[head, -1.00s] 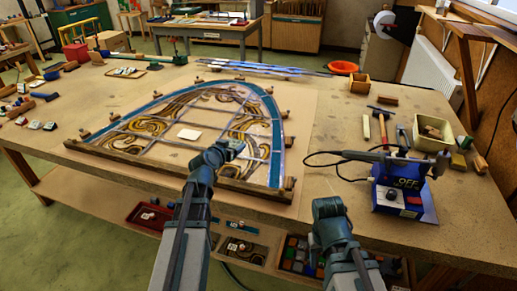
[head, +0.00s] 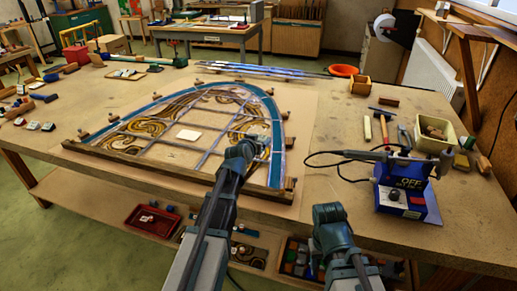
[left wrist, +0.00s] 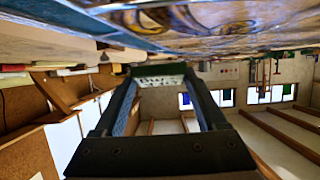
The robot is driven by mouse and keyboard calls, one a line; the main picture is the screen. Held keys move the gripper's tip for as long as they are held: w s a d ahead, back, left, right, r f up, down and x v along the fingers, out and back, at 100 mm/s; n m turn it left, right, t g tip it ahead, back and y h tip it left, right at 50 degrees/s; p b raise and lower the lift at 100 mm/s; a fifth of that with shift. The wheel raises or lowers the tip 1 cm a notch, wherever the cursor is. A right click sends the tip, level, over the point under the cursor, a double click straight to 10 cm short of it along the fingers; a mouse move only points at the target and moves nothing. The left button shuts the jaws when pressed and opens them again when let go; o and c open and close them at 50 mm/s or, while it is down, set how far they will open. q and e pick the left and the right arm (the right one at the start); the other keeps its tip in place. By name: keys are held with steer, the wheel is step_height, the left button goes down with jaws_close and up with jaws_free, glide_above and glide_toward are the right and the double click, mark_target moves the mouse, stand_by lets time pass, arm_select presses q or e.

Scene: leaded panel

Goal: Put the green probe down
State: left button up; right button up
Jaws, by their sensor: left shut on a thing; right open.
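The leaded panel (head: 205,140) lies flat on the bench, with a blue curved border and brown swirled glass. My left gripper (head: 256,147) is low over its right part, near the blue border. In the left wrist view its two dark fingers (left wrist: 158,85) stand apart and close on a small thing at their tips. I take this to be the green probe, but its shape and colour are mostly hidden. The panel surface fills the top of that view, close to the fingers. My right gripper (head: 328,212) is open at the bench's front edge, its fingertips hard to see.
A blue soldering station (head: 405,190) with an iron and cable stands at the right. A hammer (head: 382,112) and a cream bin (head: 434,132) are behind it. Small wooden blocks ring the panel. Bare bench shows right of the panel.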

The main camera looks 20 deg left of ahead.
arm_select(q)
steer(key=shift+f+b, duration=0.55)
steer(key=shift+f, duration=0.55)
arm_select(e)
steer(key=shift+f, duration=1.05)
arm_select(q)
steer(key=shift+f+b, duration=0.6)
steer(key=shift+f, duration=0.05)
steer(key=o, duration=1.3)
steer(key=shift+s, duration=0.1)
arm_select(e)
steer(key=shift+f, duration=0.6)
arm_select(q)
steer(key=shift+r, duration=0.1)
